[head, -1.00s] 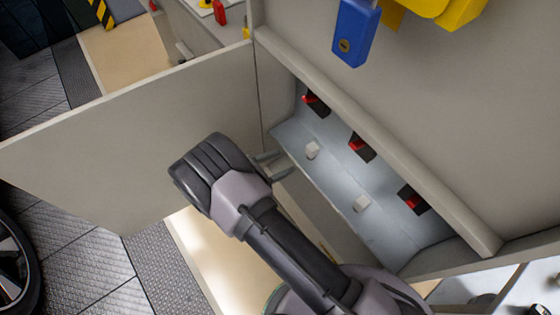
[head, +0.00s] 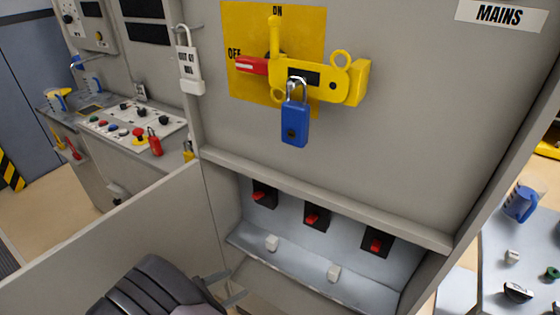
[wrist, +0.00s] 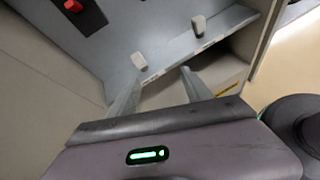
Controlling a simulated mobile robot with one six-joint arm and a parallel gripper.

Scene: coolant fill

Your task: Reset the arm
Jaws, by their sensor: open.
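My gripper (wrist: 162,95) is open and empty in the wrist view, its two fingers spread in front of the cabinet's lower recess. In the head view its fingers (head: 226,292) show at the bottom, left of the recess, with my dark wrist beside them. A blue padlock (head: 295,120) hangs from the yellow lockout bar (head: 315,80) on the mains switch. The red handle (head: 251,65) points left, by the OFF mark.
The recess holds three red switches (head: 312,218) and two white knobs (head: 334,273) on a ledge. An open door panel (head: 110,240) stands at left.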

